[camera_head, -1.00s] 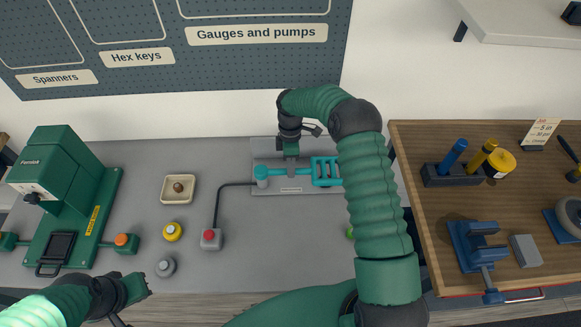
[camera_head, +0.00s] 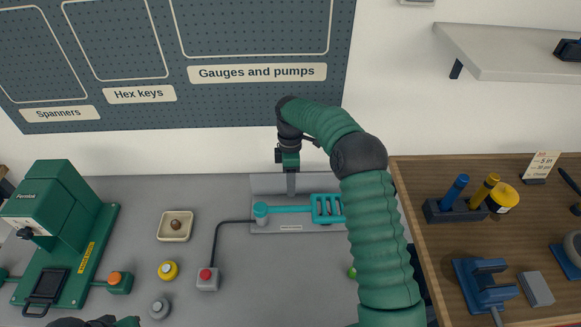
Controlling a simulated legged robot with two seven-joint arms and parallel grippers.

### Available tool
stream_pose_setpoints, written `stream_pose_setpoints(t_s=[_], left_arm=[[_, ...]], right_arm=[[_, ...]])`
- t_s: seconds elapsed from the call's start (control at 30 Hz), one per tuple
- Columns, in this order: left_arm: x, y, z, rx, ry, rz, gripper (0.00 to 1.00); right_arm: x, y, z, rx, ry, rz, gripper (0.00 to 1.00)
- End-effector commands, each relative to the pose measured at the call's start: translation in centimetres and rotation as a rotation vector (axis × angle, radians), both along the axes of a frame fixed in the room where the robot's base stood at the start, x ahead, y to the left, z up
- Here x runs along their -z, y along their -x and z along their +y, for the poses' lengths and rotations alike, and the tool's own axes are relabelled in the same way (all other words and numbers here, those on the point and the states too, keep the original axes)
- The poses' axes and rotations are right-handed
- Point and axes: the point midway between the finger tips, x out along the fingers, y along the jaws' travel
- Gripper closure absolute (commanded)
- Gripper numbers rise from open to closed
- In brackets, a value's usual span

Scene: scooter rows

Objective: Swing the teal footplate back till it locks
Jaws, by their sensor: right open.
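The teal footplate (camera_head: 327,208) is a slotted plate at the right end of a teal bar (camera_head: 285,209). The bar runs level from a round teal pivot (camera_head: 260,210) on a grey wall-side fixture. My forearm covers the plate's right edge. My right gripper (camera_head: 291,186) points down just behind the bar's middle. It is open and empty, its fingers seen nearly edge-on and apart from the bar in the picture. Whether the footplate is locked cannot be told. A bit of my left gripper (camera_head: 125,322) shows at the bottom edge; its fingers are cut off.
A red-button box (camera_head: 207,279) is cabled to the fixture. A small tray (camera_head: 175,226), yellow knob (camera_head: 168,270) and grey knob (camera_head: 159,308) stand left on the grey bench. A green machine (camera_head: 65,235) is far left. A wooden bench (camera_head: 420,260) with tools is right.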

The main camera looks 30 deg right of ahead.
Motion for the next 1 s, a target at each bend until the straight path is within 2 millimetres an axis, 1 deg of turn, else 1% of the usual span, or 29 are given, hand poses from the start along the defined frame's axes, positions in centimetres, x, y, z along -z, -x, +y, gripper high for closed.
stream_pose_setpoints(t_s=[0.03,0.1,0.2,0.3,0.43,0.87,0.97,1.0], left_arm=[[0.3,0.0,0.0,0.0,0.0,0.0,1.0],[0.3,0.0,0.0,0.0,0.0,0.0,1.0],[0.3,0.0,0.0,0.0,0.0,0.0,1.0],[0.1,0.0,0.0,0.0,0.0,0.0,1.0],[0.1,0.0,0.0,0.0,0.0,0.0,1.0],[0.1,0.0,0.0,0.0,0.0,0.0,1.0],[0.1,0.0,0.0,0.0,0.0,0.0,1.0],[0.1,0.0,0.0,0.0,0.0,0.0,1.0]], right_arm=[[-1.4,-0.5,-0.2,0.001,0.003,-0.007,0.57],[-3.3,-0.8,-0.4,0.001,0.003,-0.004,0.57],[-5.6,-1.2,-0.7,0.0,0.002,-0.004,0.57],[-7.0,-1.5,-0.8,0.0,0.001,-0.002,0.57],[-7.7,-1.5,-0.9,0.0,0.001,0.0,0.57],[-7.8,-1.5,-0.8,0.001,0.001,0.001,0.57],[-7.9,-1.4,0.0,0.018,0.017,-0.008,0.57],[-7.9,-1.3,0.7,0.034,0.028,-0.014,0.57]])
